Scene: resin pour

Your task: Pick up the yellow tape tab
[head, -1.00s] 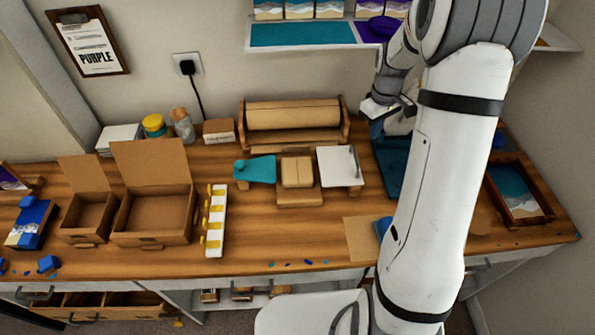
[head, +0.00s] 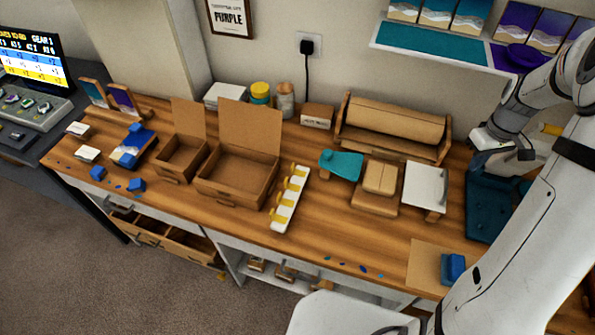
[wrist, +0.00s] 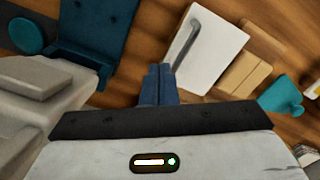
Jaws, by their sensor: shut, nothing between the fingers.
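Several yellow tape tabs (head: 294,183) sit along a white strip (head: 284,216) on the wooden bench, just right of the larger open cardboard box. I cannot tell which single tab is meant. My gripper (wrist: 158,84) is shut and empty, its dark blue fingers together in the wrist view. In the head view it is above the right part of the bench, near the dark teal tray and well right of the strip. Its fingertips are hard to make out there. The tape tabs cannot be clearly made out in the wrist view.
Between my gripper and the strip stand a white board with a handle (head: 423,188), a cardboard block (head: 375,200) and a teal piece (head: 341,164). A paper roll holder (head: 393,128) stands behind. Open cardboard boxes (head: 236,181) stand left of the strip. The bench front is mostly clear.

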